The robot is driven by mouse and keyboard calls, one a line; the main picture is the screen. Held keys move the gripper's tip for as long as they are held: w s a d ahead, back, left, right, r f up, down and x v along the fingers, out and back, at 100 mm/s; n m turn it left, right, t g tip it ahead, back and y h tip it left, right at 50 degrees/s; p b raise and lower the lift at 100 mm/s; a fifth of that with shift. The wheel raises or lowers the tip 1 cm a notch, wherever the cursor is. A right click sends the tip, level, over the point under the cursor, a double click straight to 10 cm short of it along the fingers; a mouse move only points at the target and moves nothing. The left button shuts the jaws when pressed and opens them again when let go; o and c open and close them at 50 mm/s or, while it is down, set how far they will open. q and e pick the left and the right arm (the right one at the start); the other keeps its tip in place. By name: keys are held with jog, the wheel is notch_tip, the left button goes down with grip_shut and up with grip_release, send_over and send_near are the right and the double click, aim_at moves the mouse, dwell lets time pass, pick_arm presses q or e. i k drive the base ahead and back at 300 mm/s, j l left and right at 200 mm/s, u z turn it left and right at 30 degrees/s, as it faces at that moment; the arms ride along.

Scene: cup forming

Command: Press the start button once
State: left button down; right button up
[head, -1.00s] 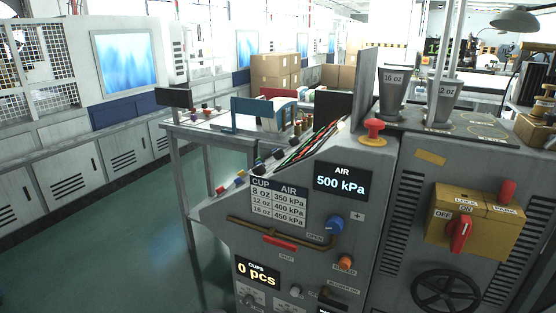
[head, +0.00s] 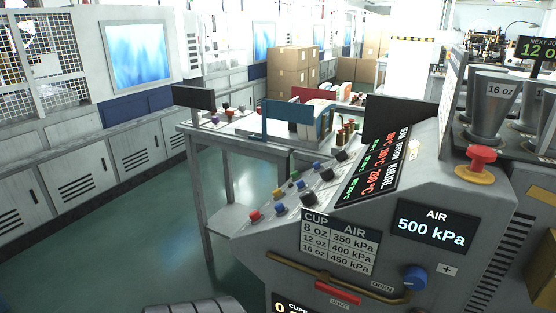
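The sloped panel (head: 300,200) of the grey machine holds several small coloured buttons and knobs. Among them are a red one (head: 255,215), a yellow one (head: 278,192) and a blue one (head: 280,209). Their labels are too small to read, so I cannot tell which is the start button. A large red mushroom button (head: 482,157) on a yellow base sits on top at the right. Neither gripper is in view. A grey ribbed part at the bottom edge may be mine.
The AIR display (head: 435,227) reads 500 kPa. A blue knob (head: 415,278) and a brass-coloured rail (head: 340,280) are on the front face. A tilted display (head: 375,170) shows temperatures. A table (head: 232,125) stands behind. Green floor (head: 140,240) is free at the left.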

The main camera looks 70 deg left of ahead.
aim_at(294, 175)
jog(key=j, duration=1.6)
jog(key=k+j, duration=0.15)
jog(key=j, duration=1.45)
